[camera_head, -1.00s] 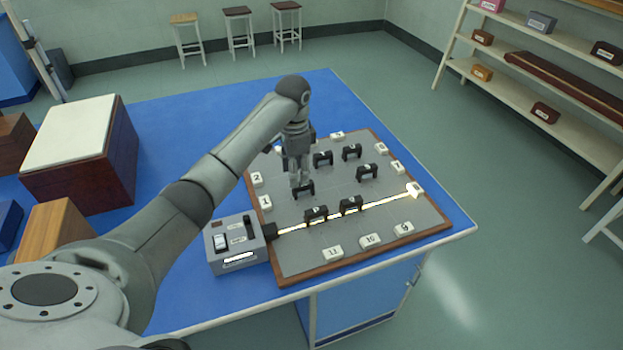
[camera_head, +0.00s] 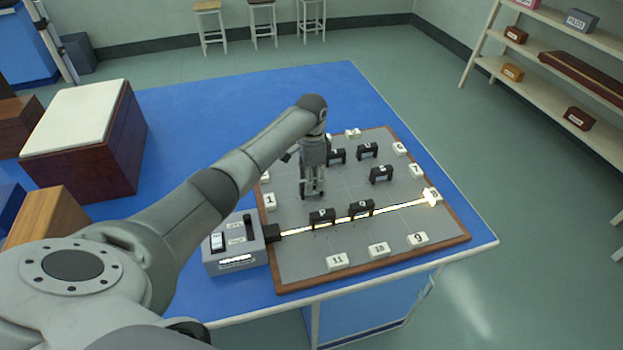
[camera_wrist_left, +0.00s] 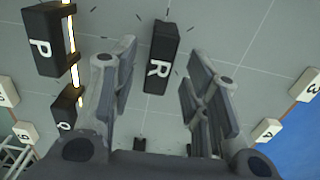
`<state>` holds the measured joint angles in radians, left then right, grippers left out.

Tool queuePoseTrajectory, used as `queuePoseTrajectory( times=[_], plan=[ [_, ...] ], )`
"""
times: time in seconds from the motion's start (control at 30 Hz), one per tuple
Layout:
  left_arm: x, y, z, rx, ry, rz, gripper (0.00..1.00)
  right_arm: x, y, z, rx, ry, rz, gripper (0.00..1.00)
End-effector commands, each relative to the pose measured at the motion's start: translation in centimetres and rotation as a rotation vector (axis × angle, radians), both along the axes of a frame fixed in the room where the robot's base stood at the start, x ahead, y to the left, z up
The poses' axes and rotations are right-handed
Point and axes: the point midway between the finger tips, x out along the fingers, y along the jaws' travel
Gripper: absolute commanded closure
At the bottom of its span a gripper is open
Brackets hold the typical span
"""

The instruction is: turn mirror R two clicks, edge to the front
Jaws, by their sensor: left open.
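Mirror R is a small black block (camera_wrist_left: 162,55) with a white R on its top. In the left wrist view it lies between the two fingers of my left gripper (camera_wrist_left: 158,60), which is open, with a gap on either side. In the head view this gripper (camera_head: 312,192) points down at the board, and mirror R is mostly hidden behind it. Black mirrors P (camera_wrist_left: 38,45) and Q (camera_wrist_left: 64,112) stand to the left in the wrist view. My right gripper is not in view.
The grey board (camera_head: 300,262) carries white number blocks around its edge, such as block 11 (camera_head: 337,261), and several other black mirrors. A grey lamp box (camera_head: 236,245) sends a bright beam past P (camera_head: 322,218) and Q (camera_head: 361,208) to block 8 (camera_head: 432,197).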

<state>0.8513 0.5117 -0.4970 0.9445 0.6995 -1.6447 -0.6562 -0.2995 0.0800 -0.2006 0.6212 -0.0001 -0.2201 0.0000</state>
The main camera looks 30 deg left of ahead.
Motion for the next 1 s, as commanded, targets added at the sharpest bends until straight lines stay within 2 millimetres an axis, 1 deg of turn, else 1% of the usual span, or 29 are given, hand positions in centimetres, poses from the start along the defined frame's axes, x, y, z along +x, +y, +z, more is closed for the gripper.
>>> queuePoseTrajectory(
  times=[0.03,0.13,0.27,0.4,0.43,0.6,0.7,0.77,1.0],
  plan=[
    [-0.1,0.0,-0.5,0.001,0.002,0.000,0.57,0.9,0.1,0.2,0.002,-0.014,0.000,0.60],
    [-0.1,0.0,-1.0,0.001,0.001,0.000,0.57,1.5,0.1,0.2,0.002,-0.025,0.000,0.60],
    [-0.1,0.0,-1.2,0.001,0.001,-0.001,0.57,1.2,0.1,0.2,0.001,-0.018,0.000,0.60],
    [0.0,0.0,-1.2,0.001,0.001,-0.001,0.57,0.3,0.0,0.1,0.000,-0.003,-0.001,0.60],
    [0.0,0.0,-1.2,0.001,0.001,-0.001,0.58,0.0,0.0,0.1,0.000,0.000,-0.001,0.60],
    [0.0,0.0,-1.2,0.001,0.001,-0.001,0.80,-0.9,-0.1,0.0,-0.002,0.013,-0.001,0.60],
    [0.0,0.0,-1.2,0.000,0.000,-0.001,0.93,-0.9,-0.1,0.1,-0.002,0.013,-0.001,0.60],
    [0.0,0.0,-1.2,0.000,0.000,-0.001,1.00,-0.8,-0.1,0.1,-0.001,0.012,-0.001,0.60],
    [0.0,-0.1,-1.1,-0.001,0.001,0.017,1.00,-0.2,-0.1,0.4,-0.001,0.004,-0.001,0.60]
  ],
)
